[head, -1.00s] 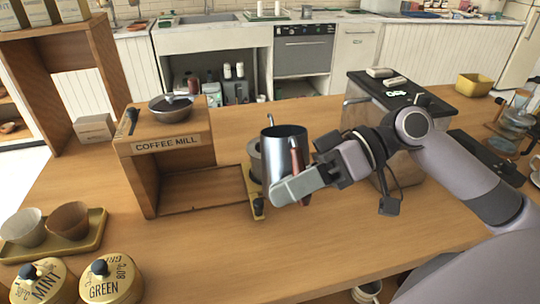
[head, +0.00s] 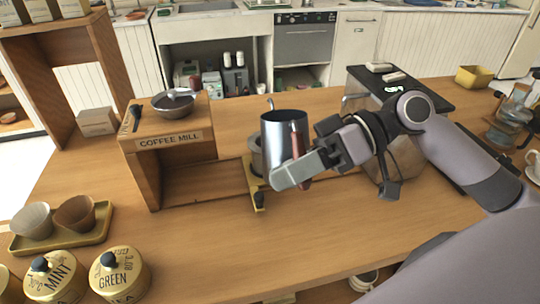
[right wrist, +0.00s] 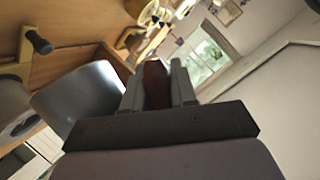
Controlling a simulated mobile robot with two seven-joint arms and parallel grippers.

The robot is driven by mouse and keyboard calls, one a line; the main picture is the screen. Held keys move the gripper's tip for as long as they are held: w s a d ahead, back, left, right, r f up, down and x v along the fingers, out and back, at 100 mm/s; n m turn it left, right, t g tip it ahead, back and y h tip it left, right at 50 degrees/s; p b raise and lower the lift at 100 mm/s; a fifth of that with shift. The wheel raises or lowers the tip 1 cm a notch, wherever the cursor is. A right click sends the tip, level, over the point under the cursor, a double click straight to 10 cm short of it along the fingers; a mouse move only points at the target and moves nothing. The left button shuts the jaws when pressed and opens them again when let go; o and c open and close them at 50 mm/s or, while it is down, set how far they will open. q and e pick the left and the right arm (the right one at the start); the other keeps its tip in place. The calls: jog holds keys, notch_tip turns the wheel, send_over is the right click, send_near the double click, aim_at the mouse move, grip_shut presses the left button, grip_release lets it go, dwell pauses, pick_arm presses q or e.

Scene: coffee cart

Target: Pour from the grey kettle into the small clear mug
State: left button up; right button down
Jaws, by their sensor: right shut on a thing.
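The grey metal kettle (head: 284,132) is upright over the middle of the wooden counter, with its thin spout at the back. My right gripper (head: 299,172) is shut on its reddish-brown handle (head: 297,140). In the right wrist view the handle (right wrist: 155,85) is between the fingers and the kettle body (right wrist: 75,100) is to their left. Whether the kettle touches the counter is hard to tell. I cannot make out the small clear mug for certain. My left gripper is not in view.
A grey cylinder (head: 255,158) is partly hidden behind the kettle, beside the wooden coffee mill stand (head: 170,143). A tray (head: 98,232) with two cups and tea tins (head: 121,272) stand at left. A glass carafe (head: 512,118) and white cup (head: 536,170) are at right. The front counter is clear.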

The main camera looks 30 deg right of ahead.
notch_tip(320, 180, down, 6)
jog(key=b, duration=0.3)
jog(key=shift+r+b, duration=0.1)
jog(key=shift+b, duration=0.3)
jog(key=shift+r, duration=0.1)
jog(key=shift+r+p, duration=0.5)
jog(key=shift+p, duration=0.4)
jog(key=shift+r+m+p, duration=0.3)
jog(key=shift+r+p, duration=0.1)
jog(key=shift+p, duration=0.4)
jog(key=shift+r+g+p, duration=0.3)
jog(key=shift+r+p, duration=0.15)
jog(key=shift+p, duration=0.35)
